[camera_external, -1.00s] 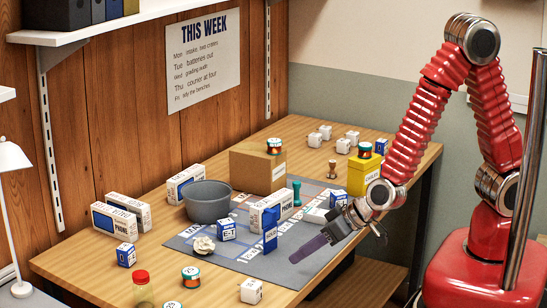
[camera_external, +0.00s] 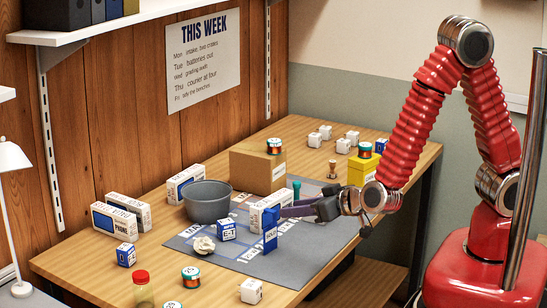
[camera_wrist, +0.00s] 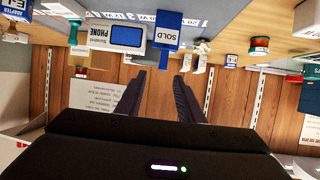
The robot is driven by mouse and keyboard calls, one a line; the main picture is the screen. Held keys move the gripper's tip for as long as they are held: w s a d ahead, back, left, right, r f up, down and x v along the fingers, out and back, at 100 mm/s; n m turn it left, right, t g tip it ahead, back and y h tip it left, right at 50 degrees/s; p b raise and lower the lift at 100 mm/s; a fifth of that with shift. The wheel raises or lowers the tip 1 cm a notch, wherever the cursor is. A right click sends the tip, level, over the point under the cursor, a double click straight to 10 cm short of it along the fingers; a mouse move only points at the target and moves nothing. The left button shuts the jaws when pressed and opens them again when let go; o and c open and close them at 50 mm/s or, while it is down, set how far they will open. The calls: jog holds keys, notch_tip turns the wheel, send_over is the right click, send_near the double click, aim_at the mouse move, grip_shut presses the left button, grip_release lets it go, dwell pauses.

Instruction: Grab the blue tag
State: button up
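The blue tag (camera_external: 270,230), lettered SOLD, stands upright on the grey mat (camera_external: 300,262), in front of a white phone box (camera_external: 256,216). In the wrist view the tag (camera_wrist: 167,32) is at the top middle, beside the upside-down phone box (camera_wrist: 117,37). My gripper (camera_external: 284,211) is level and points left, its fingertips just right of the tag's upper part and by the phone box's right end. The tag appears beyond the fingertips.
A grey bowl (camera_external: 208,208), a crumpled paper ball (camera_external: 204,245) and a small blue-white box (camera_external: 226,230) are left of the tag. A cardboard box (camera_external: 255,169) and a teal stamp (camera_external: 297,188) stand behind. The mat's front right is clear.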

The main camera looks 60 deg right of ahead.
aim_at(267, 212)
jog(key=x, duration=0.7)
jog(key=shift+w+f, duration=0.15)
jog(key=shift+w, duration=0.05)
jog(key=shift+a+x, duration=0.2)
jog(key=shift+x, duration=2.45)
jog(key=shift+c, duration=0.6)
grip_shut()
